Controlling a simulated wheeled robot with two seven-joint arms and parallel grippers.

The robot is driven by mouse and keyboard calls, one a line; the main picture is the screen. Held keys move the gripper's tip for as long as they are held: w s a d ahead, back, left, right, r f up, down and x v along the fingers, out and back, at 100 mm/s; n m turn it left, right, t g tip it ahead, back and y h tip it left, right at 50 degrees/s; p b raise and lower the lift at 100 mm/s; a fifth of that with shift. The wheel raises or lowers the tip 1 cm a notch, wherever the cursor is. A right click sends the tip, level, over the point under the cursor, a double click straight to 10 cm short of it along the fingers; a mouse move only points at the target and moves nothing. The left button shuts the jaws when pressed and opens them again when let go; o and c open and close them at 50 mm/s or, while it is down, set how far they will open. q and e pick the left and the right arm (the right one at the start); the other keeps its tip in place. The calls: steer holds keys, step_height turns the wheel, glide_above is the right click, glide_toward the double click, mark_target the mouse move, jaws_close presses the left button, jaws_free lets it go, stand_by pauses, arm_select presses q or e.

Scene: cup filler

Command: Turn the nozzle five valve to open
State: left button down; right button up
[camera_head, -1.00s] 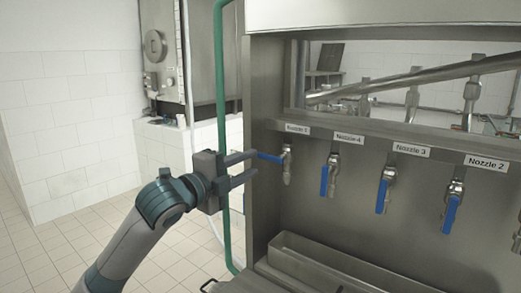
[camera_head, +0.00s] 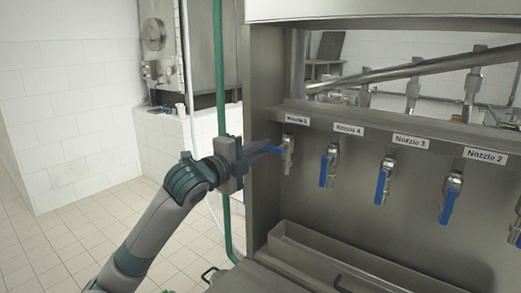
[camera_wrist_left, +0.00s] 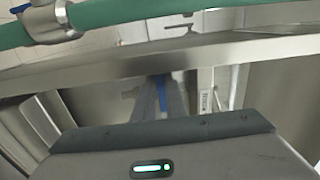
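The nozzle five valve (camera_head: 287,150) is the leftmost on the steel panel, under a blurred label. Its blue handle (camera_head: 273,150) sticks out to the left, roughly level. My left gripper (camera_head: 264,153) reaches it from the left, with its fingers close together around the handle's outer end. In the left wrist view a blue strip of the handle (camera_wrist_left: 161,104) shows between the two grey fingers, which look shut on it. The fingertips are partly hidden by shadow and the gripper body. My right gripper is not in view.
The nozzle 4 (camera_head: 326,168), nozzle 3 (camera_head: 382,184) and nozzle 2 (camera_head: 449,204) valves have handles hanging down. A green pipe (camera_head: 221,100) stands upright beside my left gripper. A steel trough (camera_head: 325,262) lies below the nozzles. Tiled floor is clear at left.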

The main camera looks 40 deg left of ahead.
arm_select(q)
steer(key=shift+f+n, duration=0.15)
steer(key=shift+n, duration=0.15)
steer(key=shift+w+d+f+n+p, duration=0.1)
steer(key=shift+d+f+n+p, duration=0.6)
steer(key=shift+n+p, duration=1.75)
steer(key=shift+w+d+f+n+p, duration=0.1)
steer(key=shift+d+f+n+p, duration=0.5)
steer(key=shift+n+p, duration=1.85)
steer(key=shift+d+f+n+p, duration=0.7)
steer(key=shift+n+p, duration=0.25)
steer(key=shift+n, duration=2.95)
steer(key=c, duration=1.8)
jaws_free()
steer(key=shift+c, duration=0.2)
steer(key=shift+o, duration=0.2)
steer(key=shift+r, duration=0.1)
